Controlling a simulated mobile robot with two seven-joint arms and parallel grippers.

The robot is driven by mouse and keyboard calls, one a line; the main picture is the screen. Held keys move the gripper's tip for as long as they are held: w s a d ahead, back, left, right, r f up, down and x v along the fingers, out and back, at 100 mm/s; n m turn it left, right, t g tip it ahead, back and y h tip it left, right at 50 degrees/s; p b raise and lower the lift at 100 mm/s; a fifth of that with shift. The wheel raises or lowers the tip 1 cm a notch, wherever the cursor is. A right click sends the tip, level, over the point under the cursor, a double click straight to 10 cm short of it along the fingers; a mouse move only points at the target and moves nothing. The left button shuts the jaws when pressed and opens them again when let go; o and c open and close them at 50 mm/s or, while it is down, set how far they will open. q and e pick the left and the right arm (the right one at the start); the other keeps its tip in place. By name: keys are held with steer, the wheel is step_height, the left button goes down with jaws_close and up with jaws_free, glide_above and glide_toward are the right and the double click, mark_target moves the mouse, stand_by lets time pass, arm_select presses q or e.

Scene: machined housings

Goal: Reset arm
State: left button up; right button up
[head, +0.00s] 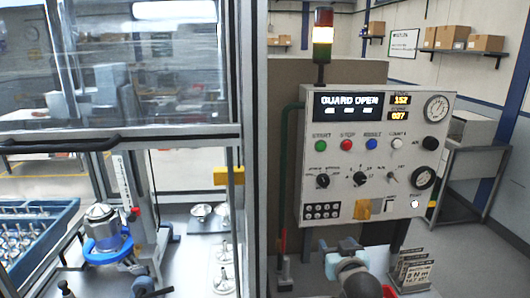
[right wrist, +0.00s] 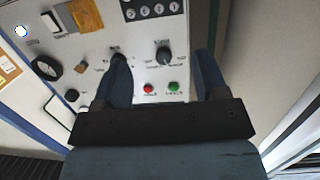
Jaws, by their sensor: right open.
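My right gripper (head: 337,246) is low in the head view, in front of the lower part of the control panel (head: 372,140). In the right wrist view its two dark blue fingers (right wrist: 163,58) stand wide apart with nothing between them. The panel shows upside down beyond them, with dark knobs, a red button (right wrist: 149,88) and a green button (right wrist: 173,87). The panel's display (head: 349,105) reads "GUARD OPEN".
A stack light (head: 322,45) stands on the panel. At left is a machine enclosure with a glass guard (head: 110,70), and a metal housing in a blue fixture (head: 108,245). A blue crate (head: 40,225) holds several metal parts. Small signs (head: 412,268) stand right of my right gripper.

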steer(key=s+f+n+g+y, duration=0.1)
steer(key=s+f+g, duration=0.2)
steer(key=s+f, duration=1.25)
steer(key=s+f+g, duration=0.1)
steer(key=s+f, duration=0.5)
steer(key=s, duration=0.3)
steer(key=s+f+g+y, duration=0.1)
steer(key=s+f, duration=0.5)
steer(key=s, duration=0.3)
steer(key=shift+f+n+y, duration=0.3)
steer(key=shift+f+n, duration=0.05)
steer(key=shift+n, duration=0.05)
steer(key=shift+w+a, duration=0.1)
